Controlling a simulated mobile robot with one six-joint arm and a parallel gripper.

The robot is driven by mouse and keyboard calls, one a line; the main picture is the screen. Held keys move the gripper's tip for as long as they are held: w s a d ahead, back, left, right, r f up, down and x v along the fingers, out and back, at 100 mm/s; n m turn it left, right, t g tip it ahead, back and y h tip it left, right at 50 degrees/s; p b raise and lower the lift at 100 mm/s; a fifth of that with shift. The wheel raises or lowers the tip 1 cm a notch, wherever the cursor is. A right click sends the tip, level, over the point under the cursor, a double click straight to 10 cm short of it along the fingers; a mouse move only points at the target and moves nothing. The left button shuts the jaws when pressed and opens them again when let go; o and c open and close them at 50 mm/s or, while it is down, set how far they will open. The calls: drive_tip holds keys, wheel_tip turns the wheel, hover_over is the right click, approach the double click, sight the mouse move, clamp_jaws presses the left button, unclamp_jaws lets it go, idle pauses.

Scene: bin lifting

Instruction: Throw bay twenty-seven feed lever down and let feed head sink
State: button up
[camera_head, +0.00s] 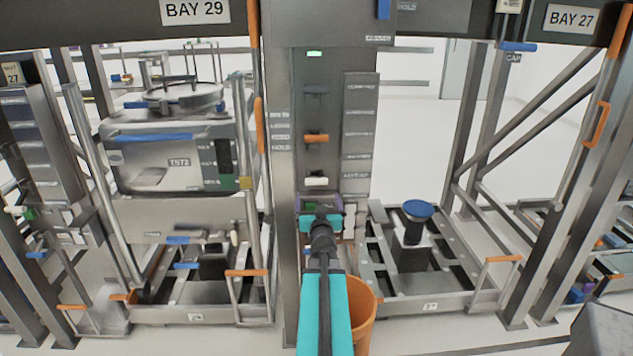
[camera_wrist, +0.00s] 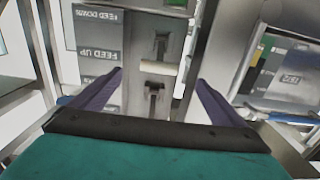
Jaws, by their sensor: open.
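A control column stands between the BAY 29 sign and the BAY 27 sign (camera_head: 571,18). It carries a pale lever handle (camera_head: 316,181), which also shows in the wrist view (camera_wrist: 158,68). In the wrist view, labels reading FEED DOWN and FEED UP (camera_wrist: 97,52) are upside down beside it, and the handle is nearer FEED UP. My gripper (camera_head: 320,208) is just below the handle in the head view. In the wrist view its open, empty fingers (camera_wrist: 159,78) stand on either side of the handle, with gaps. I cannot clearly identify the feed head.
An orange lever (camera_head: 316,138) sits higher on the column. A blue-topped post (camera_head: 417,211) stands in the right bay's base frame. A metal bin marked TST2 (camera_head: 170,165) is in the left bay. An orange bucket (camera_head: 361,310) stands beside my arm. Orange handles project nearby.

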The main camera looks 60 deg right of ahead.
sight(316, 182)
drive_tip(key=shift+d, duration=0.1)
idle(0.3)
drive_tip(key=shift+p+x, duration=0.8)
drive_tip(key=shift+x, duration=6.05)
drive_tip(key=shift+f, duration=0.1)
drive_tip(key=c, duration=1)
drive_tip(key=shift+w+d, duration=0.1)
drive_tip(key=shift+d, duration=0.25)
drive_tip(key=shift+c, duration=1.2)
drive_tip(key=shift+a, duration=0.3)
drive_tip(key=shift+f, duration=0.15)
